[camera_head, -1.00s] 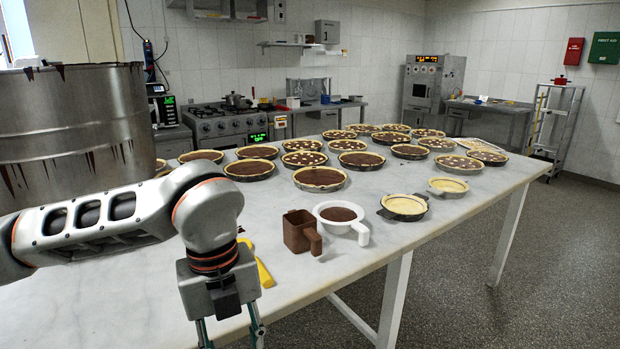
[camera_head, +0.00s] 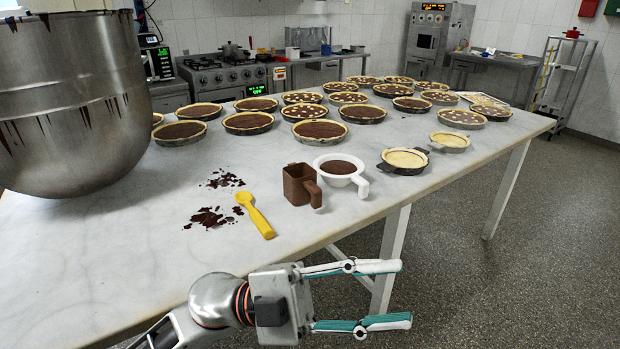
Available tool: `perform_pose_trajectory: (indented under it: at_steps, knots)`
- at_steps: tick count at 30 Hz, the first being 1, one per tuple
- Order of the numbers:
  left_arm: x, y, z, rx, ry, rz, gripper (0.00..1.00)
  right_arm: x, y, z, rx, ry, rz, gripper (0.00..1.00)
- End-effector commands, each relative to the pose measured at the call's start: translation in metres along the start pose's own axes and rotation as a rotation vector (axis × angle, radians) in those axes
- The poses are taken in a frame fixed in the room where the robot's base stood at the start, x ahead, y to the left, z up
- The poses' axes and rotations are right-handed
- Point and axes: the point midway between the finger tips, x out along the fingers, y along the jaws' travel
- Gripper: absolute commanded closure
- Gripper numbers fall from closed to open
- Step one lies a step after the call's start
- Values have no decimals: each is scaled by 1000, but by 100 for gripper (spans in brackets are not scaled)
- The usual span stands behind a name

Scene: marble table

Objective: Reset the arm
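My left gripper (camera_head: 405,294) is at the bottom of the head view, in front of the marble table's (camera_head: 100,262) near edge. Its two teal-tipped fingers point right and are spread apart, with nothing between them. It is clear of the things on the table. My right gripper is not in view.
Near the table edge are a yellow spoon (camera_head: 255,215), a brown square cup (camera_head: 297,186) and a white handled cup (camera_head: 346,182) with chocolate. Chocolate crumbs (camera_head: 212,217) lie left of the spoon. A large metal bowl (camera_head: 75,110) stands at left; several pies (camera_head: 320,131) fill the back.

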Motion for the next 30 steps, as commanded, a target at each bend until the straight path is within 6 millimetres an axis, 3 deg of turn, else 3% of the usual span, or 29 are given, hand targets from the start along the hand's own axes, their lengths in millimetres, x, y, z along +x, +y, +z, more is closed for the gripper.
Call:
perform_pose_trajectory:
  at_steps: [3, 6, 11, 15, 20, 24, 30]
  knots:
    - [-30, -25, 29, -46, -104, -269, 64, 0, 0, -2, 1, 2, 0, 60]
    - [-69, -35, 59, -89, -229, -469, 64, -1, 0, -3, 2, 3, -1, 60]
    - [-154, -17, 112, -189, -495, -735, 64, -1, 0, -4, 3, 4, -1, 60]
    - [-231, 30, 147, -296, -746, -887, 64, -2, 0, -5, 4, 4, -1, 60]
    - [-308, 108, 164, -434, -1018, -981, 64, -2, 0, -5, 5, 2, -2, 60]
    - [-364, 187, 160, -565, -1237, -1011, 64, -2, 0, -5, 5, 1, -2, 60]
    - [-411, 277, 137, -721, -1457, -1001, 64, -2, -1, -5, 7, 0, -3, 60]
